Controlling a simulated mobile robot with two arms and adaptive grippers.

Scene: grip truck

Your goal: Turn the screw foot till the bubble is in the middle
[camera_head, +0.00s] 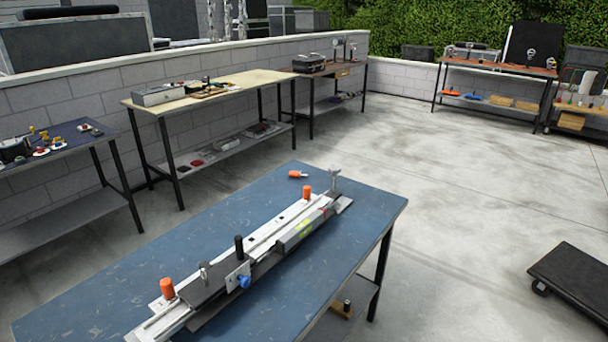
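On a blue-topped table (120,265) lies a long metal device (250,240), running from near left to far right. A grey box-shaped bar on its right half has a yellow-green vial (304,225); the bubble is too small to make out. Upright orange knobs stand at the near end (167,288) and far end (307,192). A black knob (239,246) stands near the middle, with a blue knob (244,281) on a pale plate beside it. I cannot tell which part is the screw foot. Neither of my grippers is in view.
A loose orange-handled piece (297,174) lies behind the device. The blue tabletop is otherwise mostly clear. Other workbenches (215,95) line the wall at the left and back. A black wheeled dolly (575,280) stands at right. Open concrete floor lies between.

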